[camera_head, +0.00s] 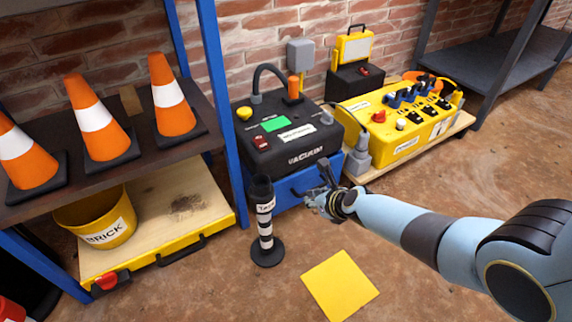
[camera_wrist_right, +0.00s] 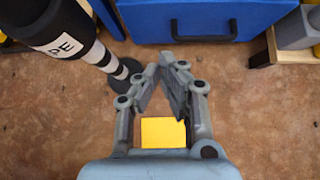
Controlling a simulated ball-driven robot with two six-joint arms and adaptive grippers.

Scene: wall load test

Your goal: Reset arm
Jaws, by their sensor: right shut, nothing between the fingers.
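My right arm reaches in from the right in the head view. Its gripper (camera_head: 322,190) hangs in the air in front of the blue drawer (camera_head: 292,188), to the right of the black-and-white striped post (camera_head: 265,222). In the right wrist view the gripper (camera_wrist_right: 167,66) has its fingertips brought together with nothing between them. The post's label, partly reading "PE", shows at upper left in the wrist view (camera_wrist_right: 72,38). A yellow square (camera_head: 339,285) lies flat on the floor below the gripper. My left gripper does not show.
A black vacuum unit (camera_head: 285,135) stands on the blue drawer. A yellow control box (camera_head: 400,125) sits to its right. A shelf (camera_head: 60,178) at left holds orange cones, with a yellow bucket (camera_head: 100,225) below. Brown floor is clear around the yellow square.

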